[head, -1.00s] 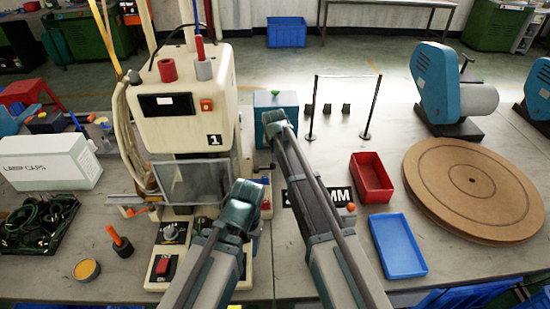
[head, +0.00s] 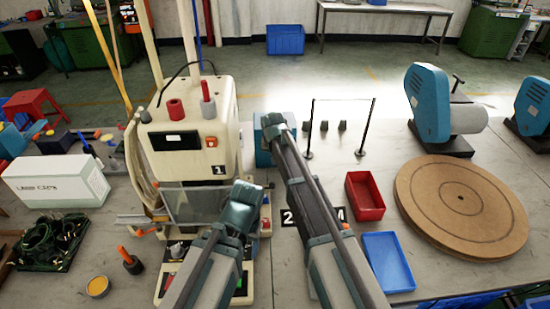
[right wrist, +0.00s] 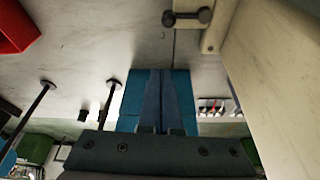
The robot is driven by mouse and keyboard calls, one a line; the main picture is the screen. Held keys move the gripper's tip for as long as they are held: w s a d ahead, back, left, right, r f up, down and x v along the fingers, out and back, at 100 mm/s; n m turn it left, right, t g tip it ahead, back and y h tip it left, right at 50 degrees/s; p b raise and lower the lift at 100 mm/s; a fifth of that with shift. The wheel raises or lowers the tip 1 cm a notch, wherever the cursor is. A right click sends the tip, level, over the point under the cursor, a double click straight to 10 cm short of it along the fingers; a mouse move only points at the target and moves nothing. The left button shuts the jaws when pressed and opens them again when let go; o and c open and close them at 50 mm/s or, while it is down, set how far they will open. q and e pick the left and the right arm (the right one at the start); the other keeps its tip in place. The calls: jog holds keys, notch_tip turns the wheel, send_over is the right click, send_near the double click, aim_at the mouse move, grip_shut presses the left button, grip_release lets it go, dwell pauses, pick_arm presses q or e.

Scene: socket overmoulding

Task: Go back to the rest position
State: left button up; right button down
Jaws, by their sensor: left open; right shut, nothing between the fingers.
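My left gripper (head: 240,196) is at the end of the left arm, in front of the lower part of the cream press (head: 185,140) in the head view. It is open, its fingers are mostly hidden behind my wrist, and I see nothing held. My right arm reaches toward the teal box (head: 263,150) behind the press's right side. In the right wrist view my right gripper (right wrist: 160,78) is shut with nothing between its fingers. Blue surfaces (right wrist: 131,100) show behind the fingers there.
A red bin (head: 365,196), a blue tray (head: 388,262) and a round brown board (head: 460,205) lie to the right. A thin black frame (head: 372,125) stands behind them. A white carton (head: 55,184) and a dark tray of cables (head: 48,240) are at the left.

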jog(key=shift+s, duration=0.1)
dwell(0.3)
jog(key=s+d+f+n+g+h, duration=0.1)
jog(key=s+n+g, duration=0.3)
jog(key=s, duration=3.1)
jog(key=shift+s+d+n, duration=0.2)
jog(key=shift+d+n, duration=0.15)
jog(key=shift+n, duration=0.15)
